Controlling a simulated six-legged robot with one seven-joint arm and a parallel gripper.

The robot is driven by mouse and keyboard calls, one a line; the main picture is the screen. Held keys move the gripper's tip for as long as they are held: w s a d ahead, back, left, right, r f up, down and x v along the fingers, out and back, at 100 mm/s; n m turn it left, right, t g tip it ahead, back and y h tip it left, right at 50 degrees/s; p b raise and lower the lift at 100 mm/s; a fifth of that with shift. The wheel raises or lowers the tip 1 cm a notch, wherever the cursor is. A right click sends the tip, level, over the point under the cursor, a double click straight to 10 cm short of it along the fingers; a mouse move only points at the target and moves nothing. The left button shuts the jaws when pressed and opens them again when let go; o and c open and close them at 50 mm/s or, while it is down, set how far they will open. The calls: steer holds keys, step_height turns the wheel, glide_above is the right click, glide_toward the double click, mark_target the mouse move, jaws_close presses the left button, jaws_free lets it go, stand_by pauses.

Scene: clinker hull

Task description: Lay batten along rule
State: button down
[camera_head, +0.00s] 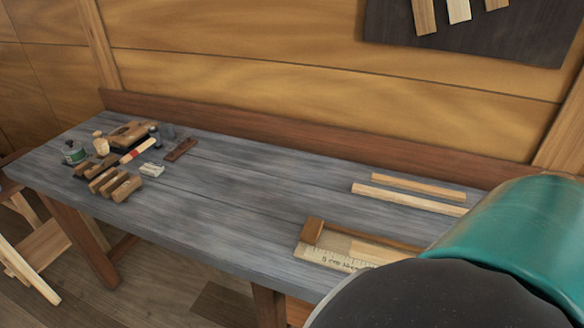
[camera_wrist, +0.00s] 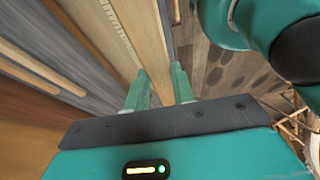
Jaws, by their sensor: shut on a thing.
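A measuring board with a printed rule (camera_head: 325,258) lies near the bench's front edge, with a brown stop block (camera_head: 312,231) at its left end. A pale batten (camera_head: 375,253) shows on the board and runs right until my arm hides it. In the wrist view the rule (camera_wrist: 119,32) has tick marks, and the pale batten (camera_wrist: 147,35) runs beside it. My gripper (camera_wrist: 158,88) is shut on this batten, a finger on each side. Its grasped part is mostly hidden, and I cannot tell if it rests fully on the board. The head view hides my gripper.
Two loose pale strips (camera_head: 408,199) lie behind the board, near the bench's back ledge. Wooden blocks (camera_head: 113,184), a plane (camera_head: 131,133) and a bottle (camera_head: 74,152) stand at the bench's left end. The bench (camera_head: 225,200) is clear in the middle.

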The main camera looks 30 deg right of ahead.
steer(key=shift+w+a, duration=0.1)
steer(key=shift+w, duration=0.05)
steer(key=w+d+f, duration=0.1)
steer(key=w+f, duration=0.2)
steer(key=w, duration=0.1)
steer(key=w+d+f, duration=0.1)
steer(key=w+f, duration=0.2)
steer(key=w, duration=0.1)
steer(key=w+d+f, duration=0.1)
steer(key=w+f, duration=0.2)
steer(key=w, duration=0.1)
steer(key=shift+w+d, duration=0.15)
steer(key=shift+d, duration=0.25)
steer(key=shift+w+f, duration=0.2)
steer(key=shift+f, duration=0.75)
steer(key=shift+w+f, duration=0.15)
steer(key=shift+f, duration=0.8)
steer(key=c, duration=1.6)
jaws_free()
steer(key=shift+f, duration=0.15)
steer(key=shift+o, duration=0.7)
